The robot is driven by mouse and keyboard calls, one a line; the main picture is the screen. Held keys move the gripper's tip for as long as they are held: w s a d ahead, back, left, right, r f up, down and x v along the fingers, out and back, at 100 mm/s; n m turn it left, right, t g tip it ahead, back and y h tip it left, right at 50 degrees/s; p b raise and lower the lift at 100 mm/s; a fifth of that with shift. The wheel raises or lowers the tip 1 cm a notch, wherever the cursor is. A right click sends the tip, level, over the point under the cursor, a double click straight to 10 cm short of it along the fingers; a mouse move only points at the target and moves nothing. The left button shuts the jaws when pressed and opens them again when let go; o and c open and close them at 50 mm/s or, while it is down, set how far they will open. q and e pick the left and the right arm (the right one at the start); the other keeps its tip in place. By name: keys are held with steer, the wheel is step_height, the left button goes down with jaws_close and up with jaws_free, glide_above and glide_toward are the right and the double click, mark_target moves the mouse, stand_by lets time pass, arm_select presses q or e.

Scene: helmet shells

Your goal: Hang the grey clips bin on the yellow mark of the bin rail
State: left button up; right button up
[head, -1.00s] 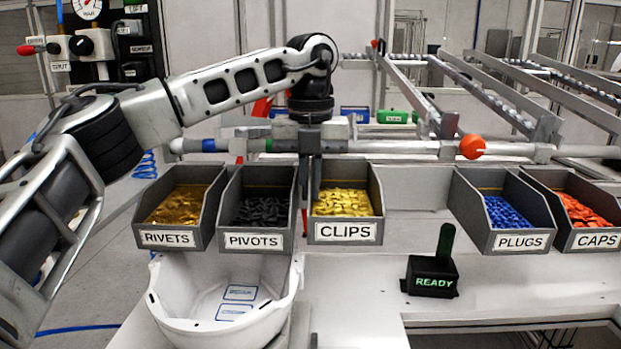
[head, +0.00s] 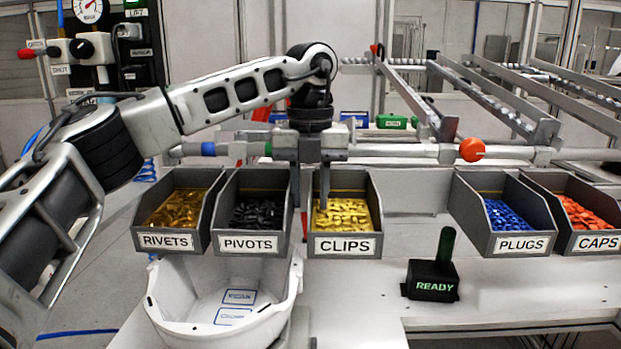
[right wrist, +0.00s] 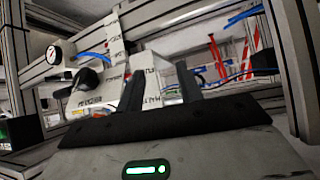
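The grey clips bin (head: 374,225), with yellow clips inside and a CLIPS label, sits in the bin row in the head view, just right of the pivots bin and about level with it. My left gripper (head: 310,200) is above the bin's left side. Its fingers point down and are spread apart, one left of the bin's left wall and one over the clips. I see no clear grip on the wall. The yellow mark does not show; the rail behind the bin is hidden. My right gripper (right wrist: 160,88) is open and empty in the right wrist view.
The rivets bin (head: 203,222) and pivots bin (head: 283,225) are at left; the plugs bin (head: 488,240) and caps bin (head: 565,243) are at right. A gap separates clips from plugs. A white helmet shell (head: 170,313) and black READY box (head: 432,272) are below.

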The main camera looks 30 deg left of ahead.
arm_select(q)
step_height(320, 180, up, 16)
steer(key=p, duration=0.1)
stand_by(0.4)
